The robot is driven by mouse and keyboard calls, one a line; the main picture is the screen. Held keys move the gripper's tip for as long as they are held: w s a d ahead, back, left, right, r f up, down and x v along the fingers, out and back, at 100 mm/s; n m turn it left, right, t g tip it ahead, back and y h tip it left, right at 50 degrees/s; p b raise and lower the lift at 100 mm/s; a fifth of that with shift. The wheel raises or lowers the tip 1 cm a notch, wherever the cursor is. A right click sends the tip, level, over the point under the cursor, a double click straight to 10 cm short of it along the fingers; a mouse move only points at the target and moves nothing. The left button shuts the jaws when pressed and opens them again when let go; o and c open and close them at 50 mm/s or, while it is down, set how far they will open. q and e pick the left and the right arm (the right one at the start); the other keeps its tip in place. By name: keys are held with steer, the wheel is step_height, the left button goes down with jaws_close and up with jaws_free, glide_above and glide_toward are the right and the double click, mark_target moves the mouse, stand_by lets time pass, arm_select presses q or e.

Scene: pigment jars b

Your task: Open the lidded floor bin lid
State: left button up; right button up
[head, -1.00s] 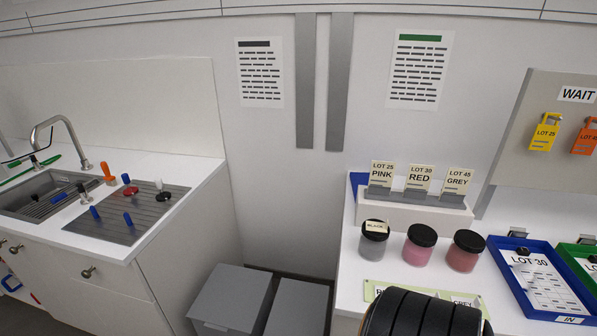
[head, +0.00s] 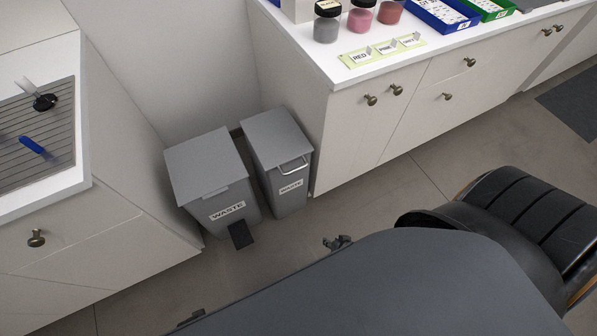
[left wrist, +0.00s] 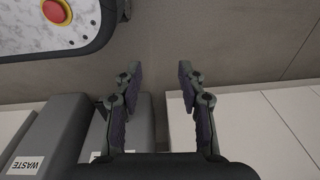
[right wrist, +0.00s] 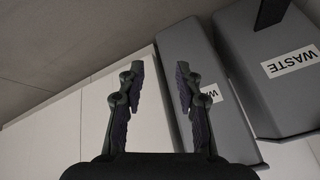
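Two grey floor bins labelled WASTE stand side by side between the cabinets. The wider bin (head: 222,208) has a flat shut lid (head: 207,163) and a black pedal (head: 240,235) at its front foot. The narrower bin (head: 285,195) has a shut lid (head: 272,135) and a metal bar handle (head: 294,166). My right gripper (head: 338,242) shows only in small part in the head view, in front of the bins; in the right wrist view (right wrist: 158,78) it is open and empty, with both bins beyond. My left gripper (left wrist: 158,80) is open and empty.
A white cabinet (head: 350,135) stands right of the bins, with jars and trays on top. Another cabinet (head: 90,235) stands to the left, with a ridged drainer (head: 40,120). Grey floor (head: 400,195) is clear before the right cabinet.

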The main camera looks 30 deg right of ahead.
steer(key=w+a+m+t+b, duration=0.1)
steer(key=w+m+t+b, duration=0.25)
steer(key=w, duration=0.35)
arm_select(q)
steer(key=w+d+f+b, duration=0.2)
steer(key=w+b, duration=0.3)
steer(key=w, duration=0.2)
step_height(320, 180, up, 7)
steer(key=w+d+b, duration=0.2)
steer(key=b, duration=0.4)
arm_select(e)
steer(key=m+t, duration=0.6)
steer(key=m, duration=0.3)
glide_toward(296, 169)
steer(key=shift+y, duration=0.4)
steer(key=x, duration=0.3)
steer(key=p+x, duration=0.1)
steer(key=x, duration=0.6)
steer(key=shift+w+d+f+p, duration=0.1)
steer(key=shift+d+f+p, duration=0.15)
steer(key=shift+f+p, duration=0.15)
arm_select(q)
step_height(296, 169, down, 7)
steer(key=a, duration=0.1)
steer(key=shift+s+a, duration=0.3)
steer(key=shift+f, duration=0.1)
arm_select(e)
steer(key=shift+c, duration=0.2)
jaws_close()
